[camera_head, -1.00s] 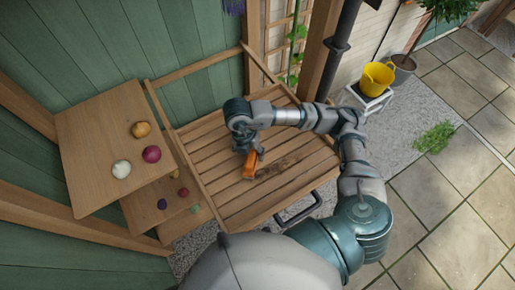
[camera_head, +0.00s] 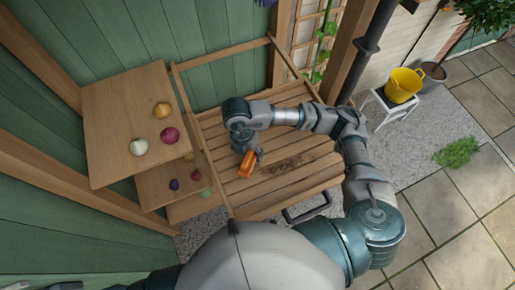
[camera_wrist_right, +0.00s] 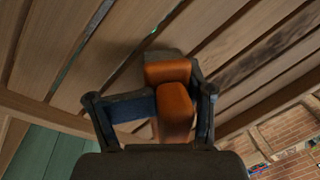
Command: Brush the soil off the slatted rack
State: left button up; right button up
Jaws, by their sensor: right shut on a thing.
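The slatted rack (camera_head: 270,205) is a wooden slatted bench top against the green wall. Dark soil (camera_head: 293,163) lies in a streak across its slats, right of my right gripper. My right gripper (camera_head: 247,152) is low over the left part of the rack, shut on an orange brush (camera_head: 247,164). In the right wrist view the gripper (camera_wrist_right: 155,108) holds the orange brush (camera_wrist_right: 175,110) close to the slats; its bristles are hidden. A dark soil patch (camera_wrist_right: 255,62) shows at the right there. My left gripper is out of view.
Stepped wooden shelves (camera_head: 105,110) stand left of the rack, with several coloured round objects on them. A yellow bucket (camera_head: 404,86) sits on a white stool at the right. A dark handle (camera_head: 308,208) projects at the rack's front edge.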

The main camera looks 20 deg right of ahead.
aim_at(316, 134)
jog(key=shift+s+a, duration=0.1)
jog(key=shift+a, duration=0.6)
jog(key=shift+s+a+r, duration=0.1)
jog(key=shift+s, duration=0.45)
jog(key=shift+d+f+b, duration=0.2)
jog(key=shift+d+b, duration=0.1)
jog(key=shift+d, duration=1.45)
jog(key=shift+w+d+r+b, duration=0.15)
jog(key=shift+d+b, duration=0.25)
jog(key=shift+d, duration=1.7)
jog(key=shift+w+d+b, duration=0.15)
jog(key=shift+d+b, duration=0.3)
jog(key=shift+d, duration=0.5)
jog(key=shift+w+d+b, duration=0.1)
jog(key=shift+d+b, duration=0.35)
jog(key=shift+d, duration=0.45)
jog(key=shift+w+d+b, duration=0.1)
jog(key=shift+d+b, duration=0.4)
jog(key=shift+d, duration=1.4)
jog(key=shift+w+d+b, duration=0.15)
jog(key=shift+d+b, duration=0.35)
jog(key=shift+d, duration=0.9)
jog(key=shift+w+d+f+b, duration=0.15)
jog(key=shift+d+b, duration=0.35)
jog(key=shift+d, duration=0.5)
jog(key=shift+d+b, duration=0.4)
jog(key=shift+d, duration=0.65)
jog(key=shift+w+d+b, duration=0.15)
jog(key=shift+d+b, duration=0.15)
jog(key=shift+d, duration=1.25)
